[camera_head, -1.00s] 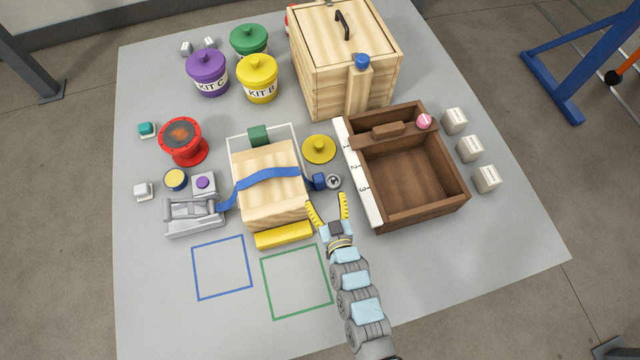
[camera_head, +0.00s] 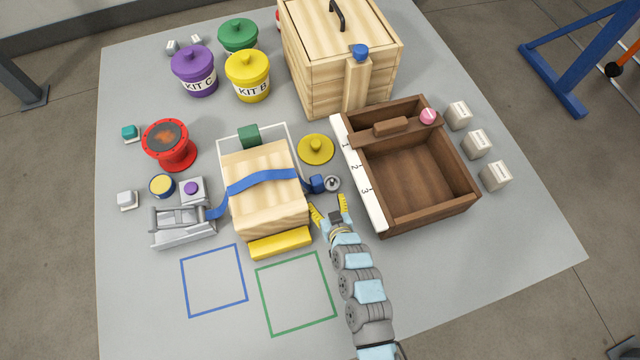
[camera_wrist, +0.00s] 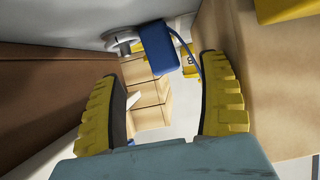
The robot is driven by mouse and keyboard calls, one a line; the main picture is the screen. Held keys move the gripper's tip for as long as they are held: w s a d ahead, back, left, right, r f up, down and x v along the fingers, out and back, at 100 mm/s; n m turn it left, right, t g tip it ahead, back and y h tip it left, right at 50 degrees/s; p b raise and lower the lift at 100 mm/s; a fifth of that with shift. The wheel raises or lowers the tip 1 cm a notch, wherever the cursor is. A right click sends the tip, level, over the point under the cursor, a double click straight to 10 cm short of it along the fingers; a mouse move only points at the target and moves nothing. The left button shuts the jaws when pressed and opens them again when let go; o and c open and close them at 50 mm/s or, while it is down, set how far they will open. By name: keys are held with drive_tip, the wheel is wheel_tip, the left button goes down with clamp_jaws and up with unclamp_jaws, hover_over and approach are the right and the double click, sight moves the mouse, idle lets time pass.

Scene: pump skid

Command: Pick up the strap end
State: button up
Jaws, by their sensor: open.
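A blue strap (camera_head: 262,181) lies across the top of a pale wooden block (camera_head: 265,206). Its right end is a blue block-like strap end (camera_head: 317,184), beside the wooden block and next to a small round metal fitting (camera_head: 332,184). In the wrist view the strap end (camera_wrist: 158,47) hangs just beyond my fingertips, near the middle, with a thin blue strap running right from it. My gripper (camera_head: 329,207) is open, its yellow ribbed fingers just in front of the strap end. In the wrist view my gripper (camera_wrist: 163,80) holds nothing between its fingers.
The brown wooden box (camera_head: 421,214) with a white numbered strip stands close to the right of my gripper. A grey metal buckle device (camera_head: 184,228) sits left of the block. A yellow bar (camera_head: 280,244) lies in front. A yellow lid (camera_head: 316,149) lies behind the strap end.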

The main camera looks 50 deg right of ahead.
sight(318, 183)
drive_tip(key=shift+w+d+b, duration=0.25)
drive_tip(key=shift+w+d, duration=0.25)
drive_tip(key=shift+w, duration=0.5)
drive_tip(key=shift+w+d+b, duration=0.2)
drive_tip(key=shift+w+d, duration=0.35)
drive_tip(key=shift+w, duration=0.4)
drive_tip(key=shift+w+d+b, duration=0.25)
drive_tip(key=shift+w+d, duration=0.25)
drive_tip(key=shift+w, duration=0.5)
drive_tip(key=shift+b+x, duration=0.9)
drive_tip(key=shift+x, duration=1.55)
drive_tip(key=shift+c, duration=0.3)
clamp_jaws()
